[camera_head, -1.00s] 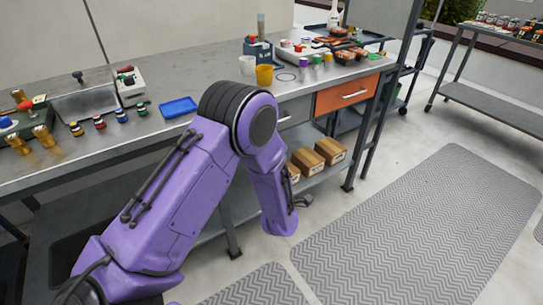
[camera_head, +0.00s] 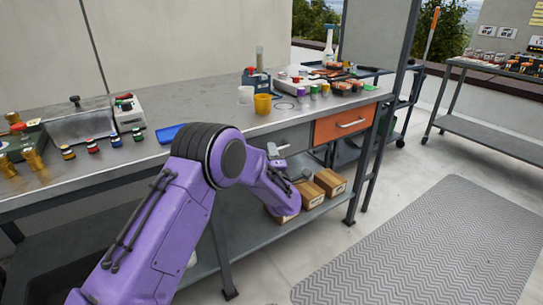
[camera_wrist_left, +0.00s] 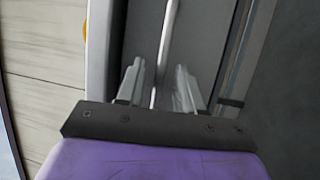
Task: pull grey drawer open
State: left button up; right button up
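The grey drawer (camera_head: 297,136) sits under the tabletop, left of the orange drawer (camera_head: 342,122); it looks closed and is partly hidden by my left arm. My left gripper (camera_head: 276,151) is up at the drawer's front. In the left wrist view the two fingers of my left gripper (camera_wrist_left: 158,85) stand apart, with the drawer's thin bar handle (camera_wrist_left: 166,45) running lengthwise in the gap between them. I cannot tell whether the fingers touch the handle. My right gripper is not in view.
The workbench (camera_head: 215,150) carries a yellow cup (camera_head: 263,104), a blue tray (camera_head: 170,133) and small jars. Cardboard boxes (camera_head: 328,182) lie on the lower shelf below the drawers. The floor mat (camera_head: 430,240) at the right is clear.

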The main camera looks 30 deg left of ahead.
pick_arm(q)
grip_shut()
dwell(1.4)
